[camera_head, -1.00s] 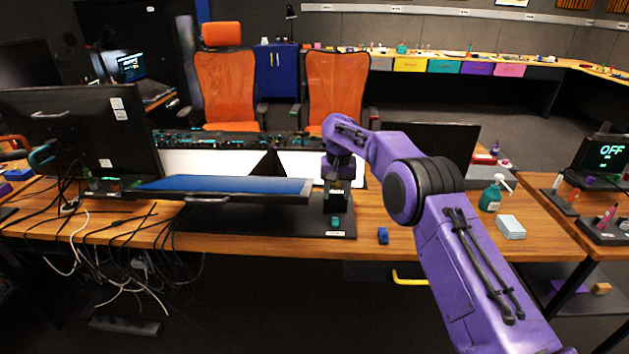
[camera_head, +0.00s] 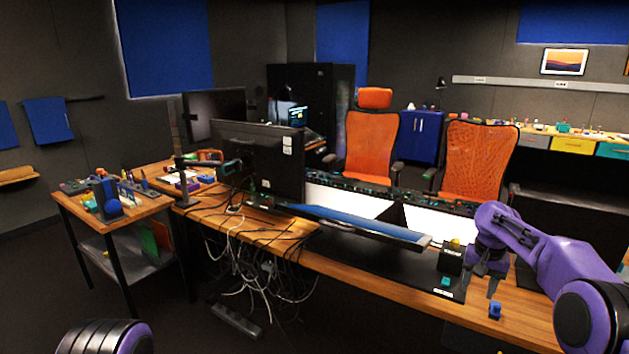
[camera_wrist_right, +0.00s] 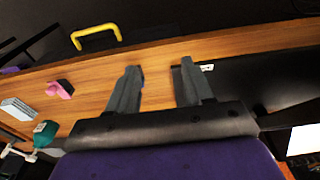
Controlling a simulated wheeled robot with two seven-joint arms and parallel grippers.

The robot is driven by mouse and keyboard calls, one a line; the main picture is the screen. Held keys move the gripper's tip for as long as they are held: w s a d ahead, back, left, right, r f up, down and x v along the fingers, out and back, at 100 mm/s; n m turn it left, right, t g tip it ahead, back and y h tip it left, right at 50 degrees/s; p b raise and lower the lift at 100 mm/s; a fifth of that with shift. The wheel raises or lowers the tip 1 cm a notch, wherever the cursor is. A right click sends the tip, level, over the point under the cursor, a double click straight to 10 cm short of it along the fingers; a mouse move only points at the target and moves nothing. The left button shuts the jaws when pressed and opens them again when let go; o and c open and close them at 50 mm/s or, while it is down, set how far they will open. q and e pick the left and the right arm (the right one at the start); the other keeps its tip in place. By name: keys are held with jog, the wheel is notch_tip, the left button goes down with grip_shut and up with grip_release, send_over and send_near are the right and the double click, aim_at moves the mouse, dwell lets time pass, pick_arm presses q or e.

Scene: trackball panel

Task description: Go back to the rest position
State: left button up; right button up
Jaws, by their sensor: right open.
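The trackball panel is a dark box (camera_head: 451,262) with a yellow ball (camera_head: 455,243) on top, standing on a black base with a teal button (camera_head: 446,282) near the table's front edge. My right gripper (camera_head: 491,284) is just to the right of that box, apart from it and pointing down. My left gripper is out of view; only a purple and black part of my left arm shows at the bottom left.
A small blue object (camera_head: 495,311) lies on the wooden table near my right gripper. A yellow handle (camera_wrist_right: 95,37) shows in the right wrist view.

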jog(key=w+a+f+t, duration=0.4)
jog(key=f+t, duration=0.1)
jog(key=f, duration=0.3)
jog(key=s+a+f+m+t, duration=0.1)
jog(key=s+a+f, duration=0.1)
jog(key=s+f, duration=0.4)
jog(key=s+a+f, duration=0.1)
jog(key=s+f, duration=0.2)
jog(key=f, duration=0.5)
jog(key=s+a+f+g+h, duration=0.1)
jog(key=s+f, duration=0.1)
jog(key=s, duration=1.1)
jog(key=s+a+f+g+h, duration=0.1)
jog(key=s+f, duration=0.1)
jog(key=s, duration=1.2)
jog(key=s+a+f+g, duration=0.1)
jog(key=s+a+f, duration=0.1)
jog(key=s, duration=1.1)
jog(key=shift+s+f+n+g+h, duration=0.25)
jog(key=shift+s+n+g+h, duration=0.05)
jog(key=shift+s+n+h, duration=0.1)
